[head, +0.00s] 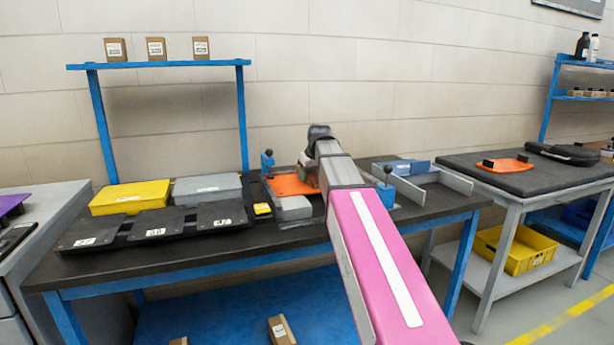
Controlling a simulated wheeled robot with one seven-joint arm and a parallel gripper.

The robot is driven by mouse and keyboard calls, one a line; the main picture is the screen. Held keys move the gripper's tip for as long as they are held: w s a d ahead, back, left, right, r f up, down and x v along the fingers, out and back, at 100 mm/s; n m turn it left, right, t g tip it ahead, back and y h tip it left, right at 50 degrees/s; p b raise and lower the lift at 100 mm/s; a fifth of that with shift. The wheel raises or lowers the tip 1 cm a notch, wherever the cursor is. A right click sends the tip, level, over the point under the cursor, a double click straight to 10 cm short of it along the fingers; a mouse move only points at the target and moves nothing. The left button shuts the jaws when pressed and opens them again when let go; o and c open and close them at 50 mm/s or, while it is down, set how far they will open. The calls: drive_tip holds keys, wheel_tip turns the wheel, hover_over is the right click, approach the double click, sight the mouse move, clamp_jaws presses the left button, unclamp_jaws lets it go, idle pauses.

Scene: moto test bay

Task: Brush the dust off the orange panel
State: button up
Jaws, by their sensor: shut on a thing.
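The orange panel (287,187) lies flat on the dark workbench, between blue clamps with black knobs. My arm covers its right part. My gripper (308,168) is over the panel's right side, pointing down and largely hidden by my own wrist. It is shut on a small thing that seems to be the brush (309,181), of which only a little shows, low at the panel. I cannot tell whether the bristles touch the panel. Dust on the panel is too fine to make out.
Left of the panel are a yellow case (130,197), a grey case (207,188) and black labelled bins (154,225). A blue clamp (267,162) stands at the panel's back left. Grey dividers (427,180) stand right. Another orange piece (507,166) lies on the right table.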

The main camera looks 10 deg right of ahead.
sight(292, 183)
drive_tip(key=shift+w+d, duration=0.15)
drive_tip(key=shift+d, duration=0.55)
drive_tip(key=shift+w+d, duration=0.1)
drive_tip(key=shift+d, duration=0.6)
drive_tip(key=shift+s+a, duration=0.3)
drive_tip(key=shift+a, duration=1.25)
drive_tip(key=shift+s+a, duration=0.3)
drive_tip(key=shift+a, duration=1.2)
drive_tip(key=shift+s+a, duration=0.3)
drive_tip(key=shift+a, duration=1.25)
drive_tip(key=shift+w+d, duration=0.3)
drive_tip(key=shift+d, duration=1.25)
drive_tip(key=shift+w+d, duration=0.3)
drive_tip(key=shift+d, duration=1.25)
drive_tip(key=shift+w+d, duration=0.3)
drive_tip(key=shift+d, duration=1.25)
drive_tip(key=shift+r, duration=0.1)
wheel_tip(292, 183, up, 8)
drive_tip(key=shift+s, duration=0.1)
